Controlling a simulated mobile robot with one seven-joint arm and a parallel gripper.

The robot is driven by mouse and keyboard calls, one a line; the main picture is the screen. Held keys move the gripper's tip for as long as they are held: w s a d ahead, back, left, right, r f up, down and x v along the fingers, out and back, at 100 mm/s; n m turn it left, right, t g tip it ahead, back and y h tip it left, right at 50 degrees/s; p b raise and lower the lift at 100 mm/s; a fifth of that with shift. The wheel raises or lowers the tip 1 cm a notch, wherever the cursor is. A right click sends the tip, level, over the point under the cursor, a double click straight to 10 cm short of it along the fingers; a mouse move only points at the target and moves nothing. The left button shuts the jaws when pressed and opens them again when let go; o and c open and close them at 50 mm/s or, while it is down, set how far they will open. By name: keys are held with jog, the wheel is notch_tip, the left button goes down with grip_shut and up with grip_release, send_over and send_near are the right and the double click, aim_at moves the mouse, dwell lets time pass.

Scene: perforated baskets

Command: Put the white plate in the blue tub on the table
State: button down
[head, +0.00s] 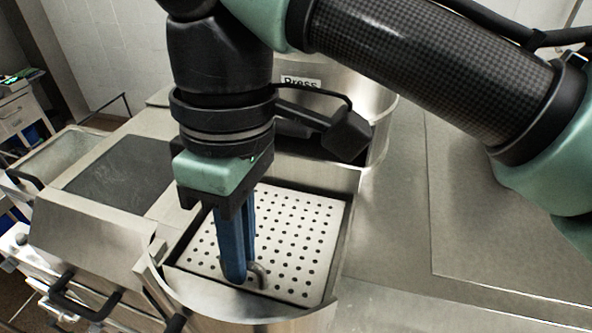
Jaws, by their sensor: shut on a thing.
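The white plate (300,235) is a flat square sheet full of round holes. It lies in a square steel-walled recess at the centre of the head view. My gripper (238,277) points down over the plate's near left part. Its blue fingers are shut at a curved grey handle (259,274) by the plate's near edge. The fingers hide part of the handle and plate, and how the handle joins the plate cannot be seen. Small blue patches (30,134) show at the far left, but I cannot tell whether one is the blue tub.
A steel cylinder labelled "Press" (300,84) stands behind the recess. Steel walls (335,275) border the plate closely. A dark-topped steel unit (120,172) and an open steel basin (60,155) are at left. The steel worktop (400,215) at right is clear.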

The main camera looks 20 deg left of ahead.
jog(key=shift+r+p, duration=3.85)
jog(key=shift+r, duration=0.15)
jog(key=shift+s+f, duration=0.1)
